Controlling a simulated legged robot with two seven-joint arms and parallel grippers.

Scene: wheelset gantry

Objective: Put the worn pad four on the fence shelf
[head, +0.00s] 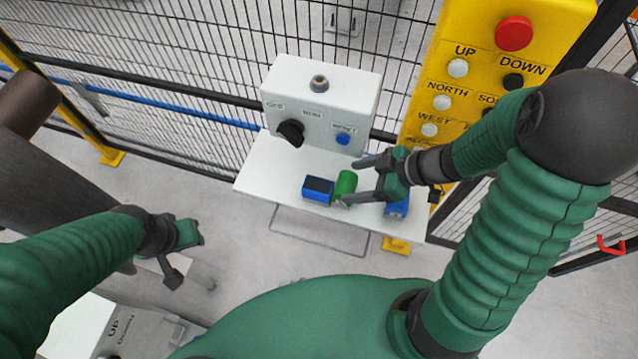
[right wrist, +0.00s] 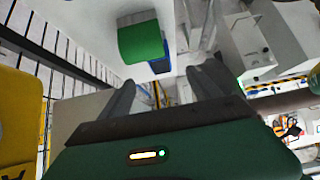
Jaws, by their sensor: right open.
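A white shelf (head: 265,170) at the fence holds a blue block with a dark top (head: 317,190) and a green pad-like piece (head: 346,183) beside it. Another blue piece (head: 397,208) lies farther right, partly hidden by my right gripper. I cannot tell which is the worn pad four. My right gripper (head: 352,184) is open, its fingertips near the green piece. In the right wrist view, the green piece (right wrist: 141,42) shows ahead of the spread fingers (right wrist: 168,82), with a blue piece (right wrist: 160,66) behind it. My left gripper (head: 178,262) hangs left of the shelf; its jaws are unclear.
A white control box (head: 318,105) with a black knob (head: 290,132) and a blue button (head: 343,139) stands at the back of the shelf. A yellow button panel (head: 485,60) is at the right. Mesh fence (head: 190,50) runs behind. The shelf's left end is clear.

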